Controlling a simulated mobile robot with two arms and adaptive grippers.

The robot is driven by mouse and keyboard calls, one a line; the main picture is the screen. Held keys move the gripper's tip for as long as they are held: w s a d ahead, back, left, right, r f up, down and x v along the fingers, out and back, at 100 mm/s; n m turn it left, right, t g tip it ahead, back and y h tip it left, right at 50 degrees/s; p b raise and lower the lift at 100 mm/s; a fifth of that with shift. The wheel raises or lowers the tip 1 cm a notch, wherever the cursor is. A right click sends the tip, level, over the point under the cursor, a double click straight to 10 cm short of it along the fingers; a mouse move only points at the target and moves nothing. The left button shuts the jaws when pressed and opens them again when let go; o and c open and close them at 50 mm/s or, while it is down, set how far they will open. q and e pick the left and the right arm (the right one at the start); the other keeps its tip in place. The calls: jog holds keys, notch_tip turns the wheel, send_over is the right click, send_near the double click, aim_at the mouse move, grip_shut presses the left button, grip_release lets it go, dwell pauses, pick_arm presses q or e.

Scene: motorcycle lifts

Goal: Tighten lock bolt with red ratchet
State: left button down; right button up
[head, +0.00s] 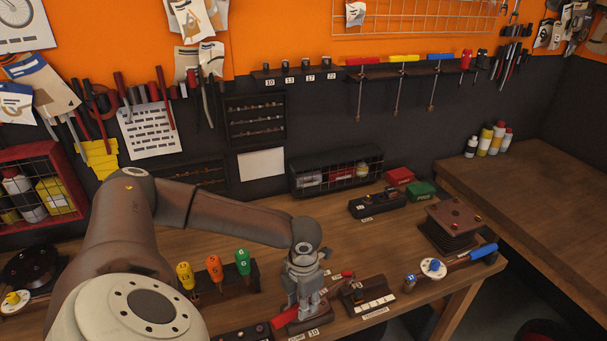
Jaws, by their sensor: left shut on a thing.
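My left gripper (304,303) points down over the front of the workbench. It is shut on the red ratchet (288,317), whose red handle shows at the left of the fingers. The rest of the tool is hidden behind the gripper. The ratchet is low over a small dark holder (312,323) with a number label; I cannot tell if it touches it. A dark finned block (453,233) with several bolt heads on top stands at the right of the bench. I cannot tell which one is the lock bolt. My right gripper is not in view.
A blue-handled tool (482,252) with a white dial lies at the bench's right front edge. A rack of yellow, orange and green screwdrivers (215,271) stands left of my gripper. A dark labelled stand (366,298) is close on its right. Bench behind is partly clear.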

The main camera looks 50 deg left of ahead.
pick_arm(q)
jog(key=shift+r, duration=3.35)
jog(key=shift+f, duration=0.1)
